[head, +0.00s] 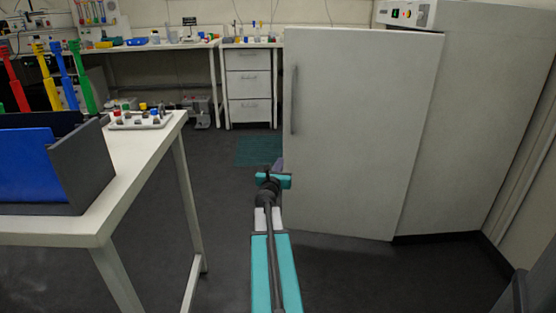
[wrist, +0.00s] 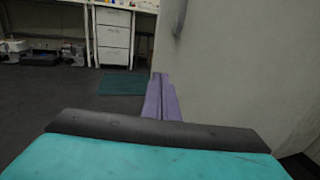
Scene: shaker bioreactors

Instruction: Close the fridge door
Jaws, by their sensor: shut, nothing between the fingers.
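The fridge door (head: 360,130) is a tall white panel at the right of the head view. Its grey vertical handle (head: 293,100) is near its left edge. The fridge body (head: 480,120) shows to the right behind the door. How far the door stands open is hard to tell. In the wrist view the door (wrist: 240,70) fills the right side, with part of the handle (wrist: 180,17) at the top. My gripper (head: 277,166) is low beside the door's left edge. Its purple fingers (wrist: 160,88) are shut and empty in the wrist view; contact with the door is unclear.
A white table (head: 150,165) at left carries a blue and grey bin (head: 80,165) and a small rack (head: 140,120). A back bench (head: 170,45) and a drawer unit (head: 248,85) line the far wall. Dark floor is clear between table and door, with a green mat (head: 258,150).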

